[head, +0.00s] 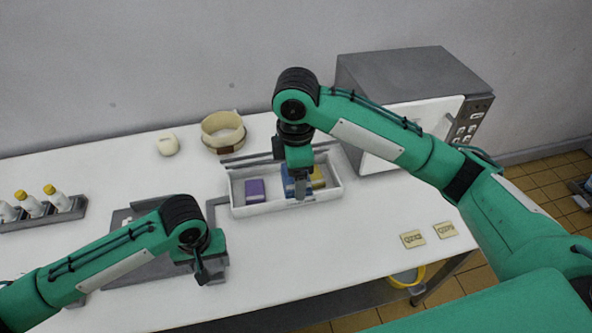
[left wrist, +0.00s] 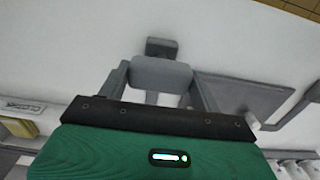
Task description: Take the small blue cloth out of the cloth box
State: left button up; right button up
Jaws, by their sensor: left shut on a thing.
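The white cloth box (head: 270,208) stands open near the middle of the table. The blue cloth (head: 290,188) lies in it, mostly hidden behind my right gripper (head: 300,192). That gripper points down into the box at the blue cloth; whether its jaws are apart or closed on the cloth cannot be told. My left gripper (head: 203,268) is low over the table, left of and in front of the box. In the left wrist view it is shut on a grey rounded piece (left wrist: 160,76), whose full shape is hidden.
A purple item (head: 255,189) and a yellow item (head: 318,178) share the box. A grey tray-like plate (head: 122,218) lies partly under my left arm. A microwave-like appliance (head: 410,75), a tan ring (head: 222,132) and white bottles (head: 30,203) stand around. The front right tabletop is mostly clear.

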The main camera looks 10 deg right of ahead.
pick_arm(q)
jog(key=shift+r, duration=0.2)
jog(key=o, duration=1.1)
jog(key=shift+c, duration=0.2)
notch_tip(320, 180, up, 12)
